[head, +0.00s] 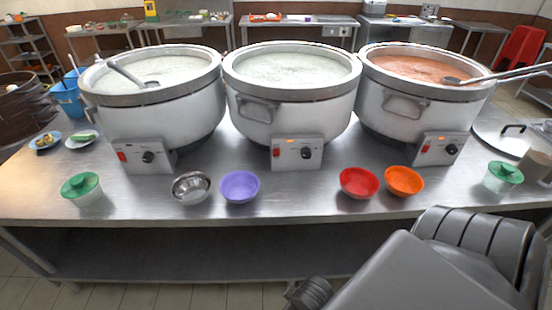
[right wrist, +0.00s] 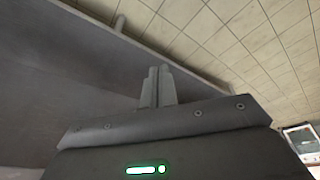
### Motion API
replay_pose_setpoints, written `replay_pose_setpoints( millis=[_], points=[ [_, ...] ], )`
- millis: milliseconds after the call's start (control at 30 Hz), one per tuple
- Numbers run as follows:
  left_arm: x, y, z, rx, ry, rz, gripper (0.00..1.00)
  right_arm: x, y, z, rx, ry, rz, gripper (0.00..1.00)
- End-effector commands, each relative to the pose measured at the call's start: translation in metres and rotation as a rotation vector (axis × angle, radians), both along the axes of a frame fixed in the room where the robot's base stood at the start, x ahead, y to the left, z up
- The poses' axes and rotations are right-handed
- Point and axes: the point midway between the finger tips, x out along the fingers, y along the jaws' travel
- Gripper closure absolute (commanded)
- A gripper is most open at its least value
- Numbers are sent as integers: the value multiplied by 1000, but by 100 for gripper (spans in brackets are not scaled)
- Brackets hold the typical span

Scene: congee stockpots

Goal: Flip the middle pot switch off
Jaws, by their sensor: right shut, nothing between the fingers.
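The middle pot (head: 292,104) is a large white stockpot of pale congee on the steel table. Its control box (head: 297,165) faces me at the front, with a red switch (head: 276,152) on the left and a black knob (head: 306,153) on the right. A small orange patch shows above them. The switch's tilt is too small to tell. My right gripper (right wrist: 157,85) is shut and empty in the right wrist view, away from the switch. In the head view my right arm fills the lower right. My left gripper is not in view.
The left pot (head: 150,110) and right pot (head: 410,108) flank it with similar boxes. A metal bowl (head: 191,187), purple bowl (head: 240,187), red bowl (head: 359,182) and orange bowl (head: 404,181) stand along the front. The table front (head: 298,200) is clear between purple and red bowls.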

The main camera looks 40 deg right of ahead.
Motion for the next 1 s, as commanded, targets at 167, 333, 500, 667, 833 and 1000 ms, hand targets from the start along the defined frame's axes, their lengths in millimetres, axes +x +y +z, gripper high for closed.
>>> replay_pose_setpoints(
  millis=[167, 333, 500, 667, 833, 1000],
  points=[
    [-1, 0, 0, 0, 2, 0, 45, 26, -2, 63, -12, -142, 52, 100],
    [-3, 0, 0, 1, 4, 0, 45, 73, -10, 94, -82, -344, 148, 100],
    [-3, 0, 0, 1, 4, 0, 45, 121, -25, 115, -224, -541, 224, 100],
    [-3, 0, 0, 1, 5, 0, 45, 166, -49, 136, -457, -710, 281, 100],
    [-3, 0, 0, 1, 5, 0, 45, 206, -85, 165, -851, -817, 315, 100],
    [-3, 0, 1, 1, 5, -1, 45, 221, -116, 193, -1275, -774, 318, 100]
  ],
)
